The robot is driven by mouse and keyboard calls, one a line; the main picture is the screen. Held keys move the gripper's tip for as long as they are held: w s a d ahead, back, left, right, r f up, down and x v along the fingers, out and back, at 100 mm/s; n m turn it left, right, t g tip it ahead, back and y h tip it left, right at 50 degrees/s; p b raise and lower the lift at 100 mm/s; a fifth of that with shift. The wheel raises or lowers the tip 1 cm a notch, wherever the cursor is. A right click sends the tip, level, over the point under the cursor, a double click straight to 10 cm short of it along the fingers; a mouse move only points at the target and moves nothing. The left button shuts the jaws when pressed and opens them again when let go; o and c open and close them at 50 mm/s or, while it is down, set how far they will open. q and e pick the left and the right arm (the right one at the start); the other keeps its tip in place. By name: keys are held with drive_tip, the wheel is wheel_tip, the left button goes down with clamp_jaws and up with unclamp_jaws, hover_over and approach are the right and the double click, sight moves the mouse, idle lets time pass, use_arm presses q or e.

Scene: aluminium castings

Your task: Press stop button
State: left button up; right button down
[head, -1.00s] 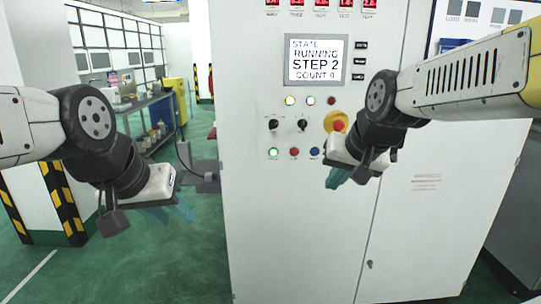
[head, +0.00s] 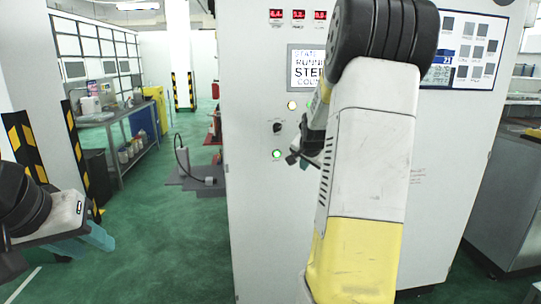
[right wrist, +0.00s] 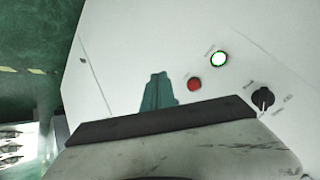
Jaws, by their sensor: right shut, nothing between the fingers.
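In the right wrist view, a red button (right wrist: 194,84) sits on the white cabinet panel, between a lit green button (right wrist: 218,59) and my right gripper (right wrist: 158,78). The teal fingers are shut and empty, just left of the red button in that picture; I cannot tell whether they touch the panel. In the head view my right arm hides the red button and most of the right gripper. The green button also shows there (head: 277,154). My left gripper (head: 85,243) is at the lower left, its teal fingers apart and empty, away from the cabinet.
The cabinet (head: 262,230) carries a display (head: 307,68), partly hidden, and a black selector knob (right wrist: 263,97) near the buttons. A bench (head: 125,112) and striped posts stand at the left. Green floor (head: 165,260) is clear left of the cabinet.

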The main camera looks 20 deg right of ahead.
drive_tip(key=shift+w, duration=0.1)
drive_tip(key=w+d, duration=0.2)
drive_tip(key=w, duration=0.6)
drive_tip(key=shift+w, duration=0.15)
drive_tip(key=shift+w, duration=0.1)
idle(2.0)
drive_tip(key=shift+w+d, duration=0.1)
drive_tip(key=shift+w, duration=0.2)
drive_tip(key=shift+w+d, duration=0.1)
drive_tip(key=shift+w, duration=0.3)
idle(0.6)
idle(0.4)
drive_tip(key=shift+s+a, duration=0.2)
drive_tip(key=shift+s, duration=0.6)
drive_tip(key=shift+s, duration=0.1)
drive_tip(key=shift+s+a, duration=0.2)
drive_tip(key=shift+s, duration=0.6)
drive_tip(key=shift+s+a, duration=0.2)
drive_tip(key=shift+s, duration=0.55)
drive_tip(key=shift+s+a, duration=0.2)
drive_tip(key=shift+s, duration=0.6)
